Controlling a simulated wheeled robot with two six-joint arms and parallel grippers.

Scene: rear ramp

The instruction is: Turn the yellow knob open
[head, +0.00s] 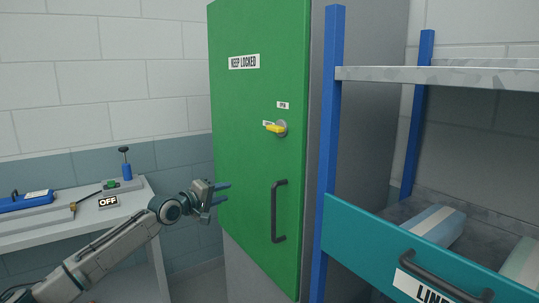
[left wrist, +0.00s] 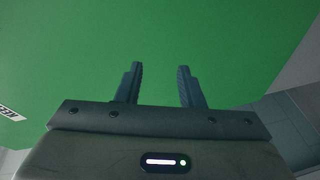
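The yellow knob (head: 275,128) sits on a round grey plate on the green cabinet door (head: 240,100). Its handle points left, toward a small label partly hidden behind it. A second small label (head: 283,105) is above the knob and seems to read "OPEN". My left gripper (head: 222,194) is in front of the door's left part, below and left of the knob, apart from it. In the left wrist view its two fingers (left wrist: 158,85) are spread with nothing between them, facing the green door. The knob is not in the left wrist view. My right gripper is not in view.
A black door handle (head: 277,211) is below the knob. A blue-post rack (head: 331,130) with a teal drawer (head: 420,255) stands close on the right. A table (head: 130,205) on the left holds tools and an "OFF" sign (head: 108,202).

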